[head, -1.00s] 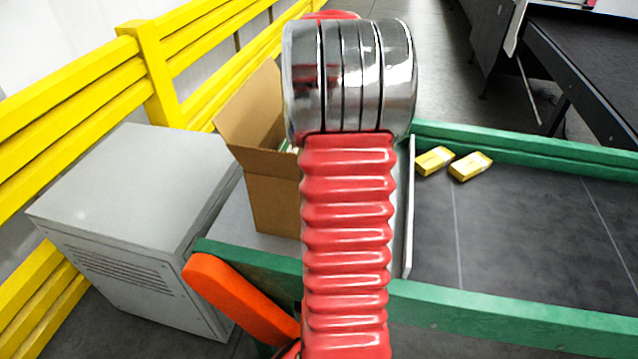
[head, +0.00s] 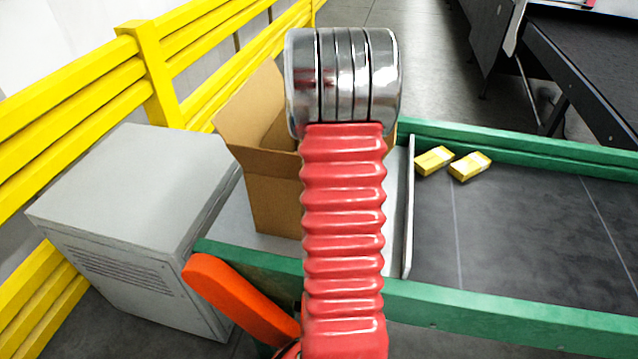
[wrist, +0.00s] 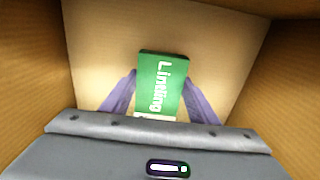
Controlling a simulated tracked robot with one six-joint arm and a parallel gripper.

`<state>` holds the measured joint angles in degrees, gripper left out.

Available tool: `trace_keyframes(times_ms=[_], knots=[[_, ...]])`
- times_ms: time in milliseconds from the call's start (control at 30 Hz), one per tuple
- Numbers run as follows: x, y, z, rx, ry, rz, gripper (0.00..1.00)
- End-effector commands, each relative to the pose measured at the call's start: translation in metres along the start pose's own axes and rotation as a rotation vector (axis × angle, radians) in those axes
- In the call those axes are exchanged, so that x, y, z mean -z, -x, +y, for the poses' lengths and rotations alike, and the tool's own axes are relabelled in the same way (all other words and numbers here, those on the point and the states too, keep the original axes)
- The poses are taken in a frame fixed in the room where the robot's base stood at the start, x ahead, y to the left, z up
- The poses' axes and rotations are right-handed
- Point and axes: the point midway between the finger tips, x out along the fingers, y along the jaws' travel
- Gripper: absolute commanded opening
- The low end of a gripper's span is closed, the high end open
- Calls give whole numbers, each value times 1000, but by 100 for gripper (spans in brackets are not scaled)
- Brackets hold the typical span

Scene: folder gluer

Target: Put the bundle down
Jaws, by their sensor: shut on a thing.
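My gripper (wrist: 160,77) has two purple fingers, one at each side of a green bundle (wrist: 163,88) with white lettering. It is shut on the bundle. In the wrist view, brown cardboard walls surround the bundle and a cardboard surface lies beyond it. I cannot tell whether the bundle touches that surface. In the head view, the open cardboard box (head: 272,195) stands left of my red arm, which covers its right part. My gripper and the held bundle are hidden there.
Two yellow packs (head: 434,160) lie on a dark belt (head: 520,235) with green side rails (head: 480,314). A grey cabinet (head: 140,190) and a yellow guard rail (head: 160,75) stand at the left. The box walls are close around my gripper.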

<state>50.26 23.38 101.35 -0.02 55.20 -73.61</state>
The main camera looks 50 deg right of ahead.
Motion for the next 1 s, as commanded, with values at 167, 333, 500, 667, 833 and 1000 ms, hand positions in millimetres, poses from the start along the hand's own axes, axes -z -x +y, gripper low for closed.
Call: trace_keyframes(times_ms=[167,333,500,667,833,1000], knots=[[0,-22,-1,2,0,-1,28],[0,-25,0,0,0,0,28],[0,-25,0,0,0,0,28],[0,-26,0,0,0,0,61],[0,-26,0,0,0,0,73],[0,-26,0,0,0,0,73]])
